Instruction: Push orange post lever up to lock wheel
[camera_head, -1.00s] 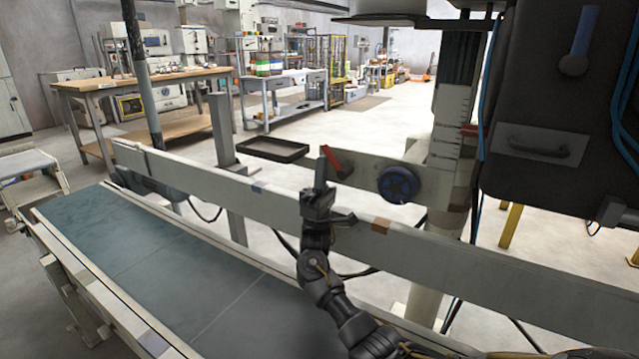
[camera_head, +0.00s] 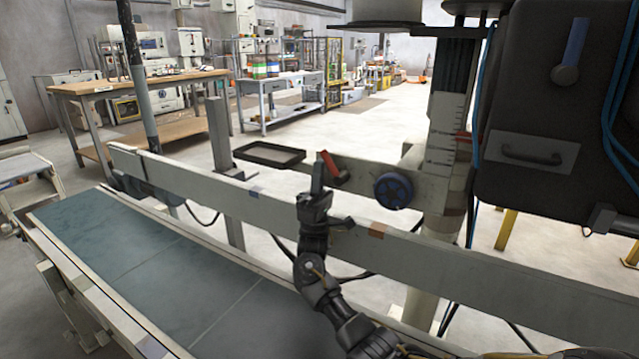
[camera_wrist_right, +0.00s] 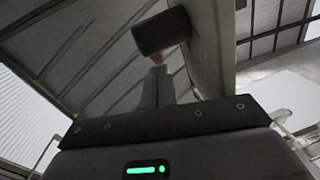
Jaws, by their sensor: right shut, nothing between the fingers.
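The orange-red lever (camera_head: 332,168) sits on the pale horizontal bar of the post, left of the blue wheel (camera_head: 393,190). It slants, its upper end to the left. My right gripper (camera_head: 318,172) is shut and empty, its fingers pointing up just left of the lever; I cannot tell if they touch it. In the right wrist view, the shut fingers (camera_wrist_right: 157,85) point toward a dark cylinder (camera_wrist_right: 161,33), with a small reddish patch (camera_wrist_right: 158,59) showing beyond the tips. My left gripper is not in view.
A long pale rail (camera_head: 260,203) runs behind the conveyor belt (camera_head: 130,255), close to my right wrist. A dark tray (camera_head: 268,154) is left of the lever. A dark cabinet (camera_head: 535,95) with a blue handle stands at the right.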

